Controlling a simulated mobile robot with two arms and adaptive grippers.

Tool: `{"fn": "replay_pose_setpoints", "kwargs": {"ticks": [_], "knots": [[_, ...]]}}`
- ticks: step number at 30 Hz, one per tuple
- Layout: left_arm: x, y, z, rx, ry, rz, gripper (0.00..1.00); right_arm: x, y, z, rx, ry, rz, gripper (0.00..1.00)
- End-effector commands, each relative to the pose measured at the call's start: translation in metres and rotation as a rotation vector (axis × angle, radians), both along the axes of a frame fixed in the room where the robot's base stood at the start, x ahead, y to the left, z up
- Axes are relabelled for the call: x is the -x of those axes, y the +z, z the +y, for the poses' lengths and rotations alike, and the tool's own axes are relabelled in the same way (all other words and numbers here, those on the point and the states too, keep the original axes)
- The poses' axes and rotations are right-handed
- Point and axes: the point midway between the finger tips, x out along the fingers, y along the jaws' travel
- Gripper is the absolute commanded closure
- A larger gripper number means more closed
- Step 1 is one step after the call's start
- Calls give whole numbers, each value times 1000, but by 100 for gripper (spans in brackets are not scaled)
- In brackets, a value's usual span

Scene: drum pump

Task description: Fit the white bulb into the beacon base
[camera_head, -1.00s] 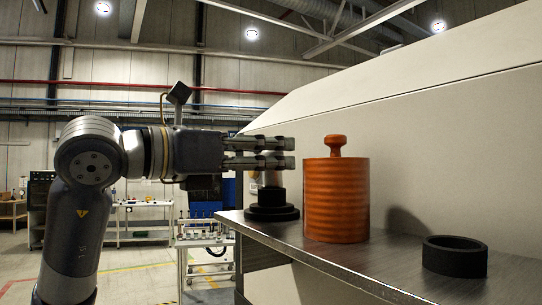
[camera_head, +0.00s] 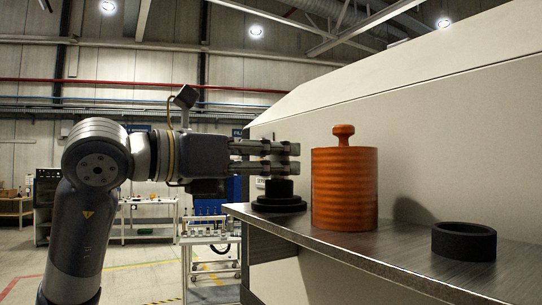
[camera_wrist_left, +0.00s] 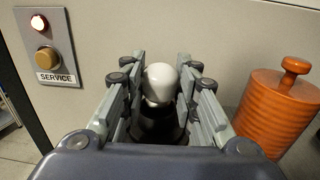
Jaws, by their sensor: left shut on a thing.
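The white bulb (camera_wrist_left: 160,82) sits between the fingers of my left gripper (camera_wrist_left: 160,90) in the left wrist view. In the head view the left gripper (camera_head: 298,158) is shut on the bulb, which its fingers mostly hide. The black stepped beacon base (camera_head: 279,203) stands at the far left end of the shelf, just below the fingertips. It also shows in the left wrist view (camera_wrist_left: 157,124), dark below the bulb. I cannot tell whether the bulb touches the base. My right gripper is not in view.
A ribbed orange cylinder with a knob (camera_head: 344,195) stands close right of the gripper. A black ring (camera_head: 463,242) lies farther right on the metal shelf (camera_head: 385,252). A pale wall rises behind. A service panel (camera_wrist_left: 46,50) with a lit red lamp is on it.

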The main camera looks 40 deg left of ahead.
Motion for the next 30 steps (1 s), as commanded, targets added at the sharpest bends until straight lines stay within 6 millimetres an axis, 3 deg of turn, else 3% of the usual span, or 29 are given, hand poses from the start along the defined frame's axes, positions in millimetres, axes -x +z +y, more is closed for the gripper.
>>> {"fn": "replay_pose_setpoints", "kwargs": {"ticks": [7,8,11,23,30], "knots": [[1,3,1,4,1,-7,100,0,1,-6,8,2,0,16],[1,3,1,4,1,-7,70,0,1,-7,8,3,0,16],[1,3,1,4,1,-8,49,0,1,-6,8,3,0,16],[6,4,4,4,2,-11,49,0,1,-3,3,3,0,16],[43,4,19,5,6,-11,49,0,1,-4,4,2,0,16]]}}
